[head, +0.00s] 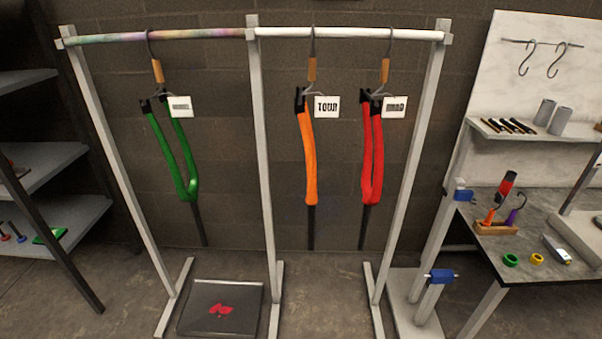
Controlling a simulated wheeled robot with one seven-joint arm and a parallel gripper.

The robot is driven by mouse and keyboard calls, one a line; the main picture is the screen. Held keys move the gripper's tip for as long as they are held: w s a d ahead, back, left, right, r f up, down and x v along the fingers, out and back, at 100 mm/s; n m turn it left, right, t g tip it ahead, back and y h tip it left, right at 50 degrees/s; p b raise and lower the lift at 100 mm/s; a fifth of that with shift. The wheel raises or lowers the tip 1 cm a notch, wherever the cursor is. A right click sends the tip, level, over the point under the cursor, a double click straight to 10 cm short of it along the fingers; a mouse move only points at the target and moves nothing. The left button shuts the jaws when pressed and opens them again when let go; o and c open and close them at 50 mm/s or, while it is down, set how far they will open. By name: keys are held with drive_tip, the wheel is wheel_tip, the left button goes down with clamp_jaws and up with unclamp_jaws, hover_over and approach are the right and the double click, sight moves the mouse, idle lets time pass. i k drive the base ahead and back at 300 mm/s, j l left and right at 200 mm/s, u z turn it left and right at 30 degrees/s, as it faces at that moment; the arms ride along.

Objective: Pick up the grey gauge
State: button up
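A small light grey handheld device (557,249) lies on the grey workbench (520,266) at the right, near its front edge. It looks like the grey gauge, with a darker patch at its lower end. It is too small to make out any display or marks. Nothing touches it that I can see. My gripper does not show in this view.
A green ring (511,260) and a yellow ring (537,259) lie left of the device. A wooden holder (494,228) with coloured hooks stands behind them. A dark tray (221,308) lies on the floor.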

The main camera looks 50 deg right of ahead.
sight(552, 246)
drive_tip(key=z, duration=0.45)
drive_tip(key=l+z, duration=0.1)
drive_tip(key=z, duration=1.3)
drive_tip(key=l+z, duration=0.1)
drive_tip(key=z, duration=0.8)
drive_tip(key=i+l+u, duration=0.1)
drive_tip(key=u, duration=0.3)
drive_tip(key=i+l+u, duration=0.1)
drive_tip(key=u, duration=0.3)
drive_tip(key=l+u, duration=0.2)
drive_tip(key=u, duration=0.2)
drive_tip(key=i+l+u, duration=0.1)
drive_tip(key=u, duration=0.35)
drive_tip(key=l+u, duration=0.5)
drive_tip(key=l, duration=0.35)
drive_tip(key=k+l+u, duration=0.1)
drive_tip(key=l, duration=0.35)
drive_tip(key=k+l+u, duration=0.1)
drive_tip(key=l, duration=0.3)
drive_tip(key=k+l+u, duration=0.1)
drive_tip(key=l, duration=0.35)
drive_tip(key=k+l+u, duration=0.1)
drive_tip(key=l, duration=0.3)
drive_tip(key=k+l+u, duration=0.1)
drive_tip(key=l, duration=0.35)
drive_tip(key=k, duration=0.1)
